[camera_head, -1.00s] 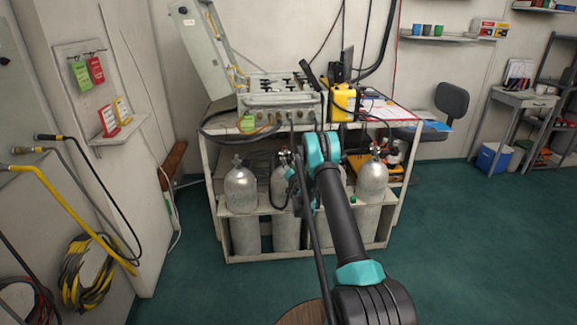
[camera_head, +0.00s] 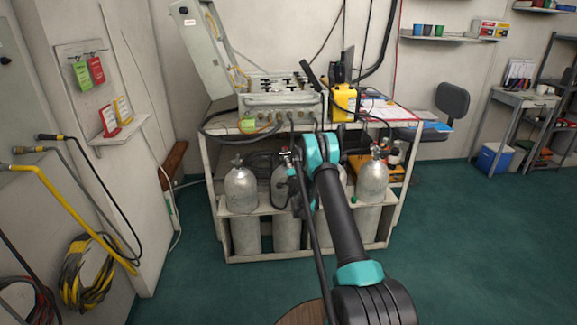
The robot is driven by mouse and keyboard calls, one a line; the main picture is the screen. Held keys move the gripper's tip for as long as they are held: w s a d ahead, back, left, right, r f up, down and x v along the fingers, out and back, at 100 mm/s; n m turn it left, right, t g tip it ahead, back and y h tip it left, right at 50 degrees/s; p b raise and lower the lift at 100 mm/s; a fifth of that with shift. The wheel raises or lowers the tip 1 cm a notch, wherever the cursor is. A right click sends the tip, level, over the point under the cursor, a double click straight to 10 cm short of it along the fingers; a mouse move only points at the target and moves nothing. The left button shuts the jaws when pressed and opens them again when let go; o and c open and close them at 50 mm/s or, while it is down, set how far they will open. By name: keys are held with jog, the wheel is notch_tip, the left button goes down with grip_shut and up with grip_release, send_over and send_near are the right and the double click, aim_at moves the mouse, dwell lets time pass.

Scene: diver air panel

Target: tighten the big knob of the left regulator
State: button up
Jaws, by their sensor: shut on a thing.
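A regulator (camera_head: 287,157) with a small red part sits on top of the second cylinder from the left. Its knob is too small and too covered to make out. My arm reaches over the floor to the cylinder rack, and its far teal joint is just right of this regulator. Another valve fitting (camera_head: 376,152) is on the rightmost cylinder (camera_head: 372,182). The leftmost cylinder (camera_head: 241,190) stands clear of my arm.
The workbench (camera_head: 208,165) holds the cylinders below and a grey air panel (camera_head: 282,104) with its lid raised on top. A yellow case (camera_head: 344,102) and papers are to its right. Hoses hang on the left wall. The green floor (camera_head: 480,250) at right is free.

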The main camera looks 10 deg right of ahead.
dwell(0.3)
jog(key=o, duration=1.2)
jog(key=shift+s, duration=0.15)
jog(key=s, duration=0.7)
jog(key=shift+s+d+f, duration=0.15)
jog(key=shift+d+f, duration=0.05)
jog(key=shift+d, duration=0.1)
jog(key=shift+c, duration=0.2)
